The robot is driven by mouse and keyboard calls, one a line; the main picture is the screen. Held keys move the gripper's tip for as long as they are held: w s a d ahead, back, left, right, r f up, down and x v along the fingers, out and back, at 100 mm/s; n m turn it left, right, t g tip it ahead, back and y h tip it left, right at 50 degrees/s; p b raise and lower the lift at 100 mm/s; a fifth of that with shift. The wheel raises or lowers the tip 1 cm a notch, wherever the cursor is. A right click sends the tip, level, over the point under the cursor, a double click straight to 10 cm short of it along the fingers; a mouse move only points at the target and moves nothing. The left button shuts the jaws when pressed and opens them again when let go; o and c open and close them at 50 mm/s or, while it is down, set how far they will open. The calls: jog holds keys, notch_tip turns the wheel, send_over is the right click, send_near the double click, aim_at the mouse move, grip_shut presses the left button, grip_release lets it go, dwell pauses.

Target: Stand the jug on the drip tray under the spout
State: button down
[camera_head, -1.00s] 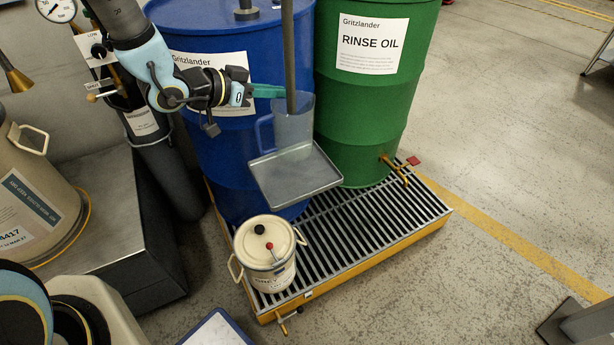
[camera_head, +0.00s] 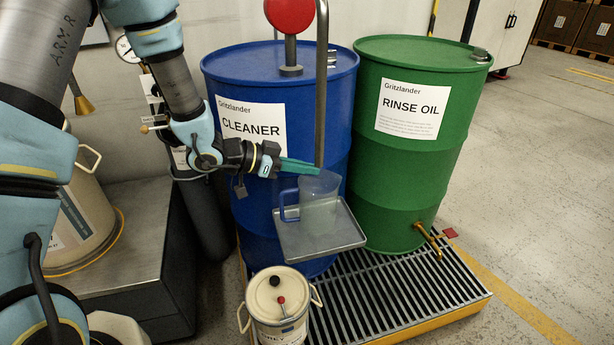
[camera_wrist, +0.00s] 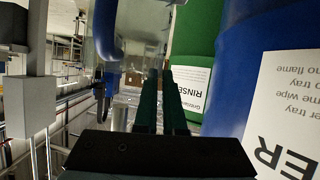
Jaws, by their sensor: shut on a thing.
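The clear jug (camera_head: 320,212) with a blue handle (camera_head: 287,205) is upright over the grey drip tray (camera_head: 345,241) on the front of the blue drum. I cannot tell whether its base touches the tray. The grey spout pipe (camera_head: 321,90) comes down to the jug's top; its lower end is hard to make out. My gripper (camera_head: 316,170) is shut on the jug near its rim, with teal fingers reaching in from the left. In the wrist view, the fingers (camera_wrist: 162,90) meet the jug wall (camera_wrist: 143,30), with the blue handle at left.
The blue cleaner drum (camera_head: 225,85) stands behind the tray, with a red knob (camera_head: 290,15) above. The green rinse oil drum (camera_head: 400,170) is at right. A cream lidded can (camera_head: 278,310) stands below the tray, near the slatted grating (camera_head: 400,290). Floor at right is clear.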

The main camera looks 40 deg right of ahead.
jog(key=shift+f, duration=0.9)
jog(key=c, duration=1)
grip_release()
jog(key=shift+a, duration=0.1)
jog(key=v, duration=1.2)
